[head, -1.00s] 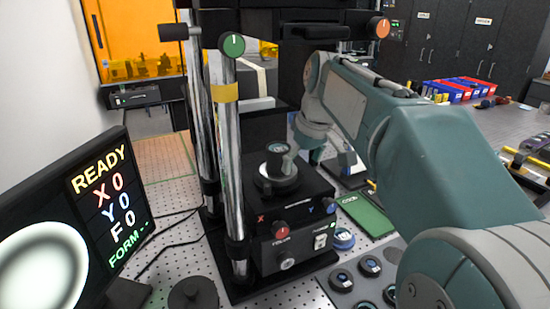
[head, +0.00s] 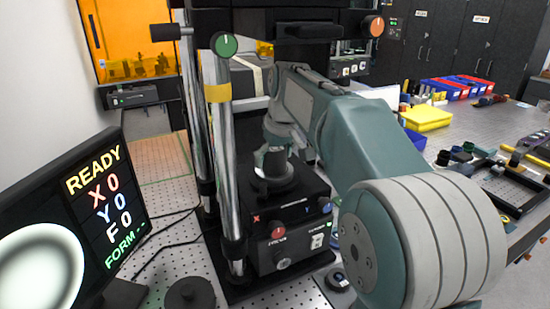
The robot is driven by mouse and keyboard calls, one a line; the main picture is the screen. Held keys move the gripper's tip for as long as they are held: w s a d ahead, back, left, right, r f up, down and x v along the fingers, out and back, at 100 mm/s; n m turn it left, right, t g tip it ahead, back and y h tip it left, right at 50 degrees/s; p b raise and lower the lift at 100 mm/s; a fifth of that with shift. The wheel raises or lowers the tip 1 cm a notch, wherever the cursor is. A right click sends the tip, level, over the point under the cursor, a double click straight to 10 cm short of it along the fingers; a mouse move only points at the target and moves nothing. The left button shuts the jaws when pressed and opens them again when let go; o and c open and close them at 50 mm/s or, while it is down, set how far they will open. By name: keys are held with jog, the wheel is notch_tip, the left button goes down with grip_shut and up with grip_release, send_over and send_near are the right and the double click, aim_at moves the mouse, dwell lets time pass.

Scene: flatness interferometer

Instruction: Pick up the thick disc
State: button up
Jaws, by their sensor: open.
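My gripper (head: 272,142) is at the end of my arm, directly above and around the top of this piece. Its fingers are small and partly hidden, and I cannot tell whether they touch the piece. The jaws are open and nothing is lifted. Another small disc (head: 338,281) shows at the lower right, partly behind my arm.
Chrome columns (head: 222,150) stand close left of the stage, with the dark instrument head (head: 290,22) above. A monitor (head: 75,225) reading READY stands at left. A dark round knob-topped piece (head: 191,293) lies in front.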

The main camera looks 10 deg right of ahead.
jog(key=shift+a, duration=0.15)
jog(key=c, duration=1.1)
jog(key=shift+s, duration=0.1)
jog(key=shift+c, duration=0.2)
jog(key=shift+r, duration=0.55)
notch_tip(320, 180, up, 3)
jog(key=shift+f, duration=0.2)
jog(key=shift+s+d+f, duration=0.1)
jog(key=shift+s+d, duration=0.45)
jog(key=shift+s, duration=2.4)
jog(key=shift+s+d+f, duration=0.1)
jog(key=shift+s+d, duration=0.4)
jog(key=shift+s, duration=2.4)
jog(key=shift+s+d, duration=0.55)
jog(key=shift+s, duration=2.4)
